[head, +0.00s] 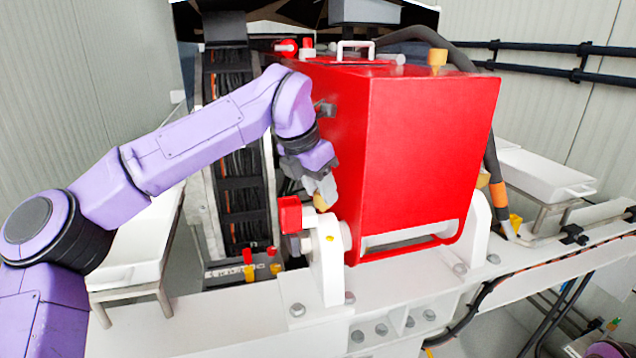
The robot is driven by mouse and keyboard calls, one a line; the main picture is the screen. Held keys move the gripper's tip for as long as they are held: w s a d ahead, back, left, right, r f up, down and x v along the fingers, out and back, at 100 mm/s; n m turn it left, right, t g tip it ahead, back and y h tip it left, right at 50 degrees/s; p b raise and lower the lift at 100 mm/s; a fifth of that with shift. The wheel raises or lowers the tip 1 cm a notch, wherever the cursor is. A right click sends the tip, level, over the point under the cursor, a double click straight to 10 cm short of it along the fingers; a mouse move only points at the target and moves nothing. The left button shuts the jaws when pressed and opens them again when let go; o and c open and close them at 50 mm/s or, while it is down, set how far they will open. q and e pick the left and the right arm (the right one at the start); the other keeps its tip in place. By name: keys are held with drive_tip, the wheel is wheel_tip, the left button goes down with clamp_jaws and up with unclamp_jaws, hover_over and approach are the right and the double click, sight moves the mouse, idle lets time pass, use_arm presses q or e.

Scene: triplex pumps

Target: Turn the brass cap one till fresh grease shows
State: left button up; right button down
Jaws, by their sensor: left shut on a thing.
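My left arm comes in from the left and bends down at the left side of the red pump housing (425,150). My left gripper (324,194) is at its end, shut, close beside the housing's left face. A small brass-coloured cap (320,203) shows at the fingertips, and the gripper is shut on it. The fingers hide most of the cap. I cannot tell whether any grease shows there. My right gripper is out of the picture.
A white bracket (326,262) with a yellow dot stands below the gripper. Another brass-coloured cap (437,57) sits on top of the housing. A cable chain (240,170) rises behind my arm. Small red and yellow fittings (249,265) stand lower left.

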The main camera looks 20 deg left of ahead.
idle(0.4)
use_arm(q)
drive_tip(key=o, duration=1)
drive_tip(key=shift+o, duration=0.2)
drive_tip(key=shift+w+d, duration=0.1)
drive_tip(key=shift+w, duration=0.05)
drive_tip(key=v, duration=1)
drive_tip(key=shift+r+b, duration=0.2)
drive_tip(key=shift+b, duration=0.2)
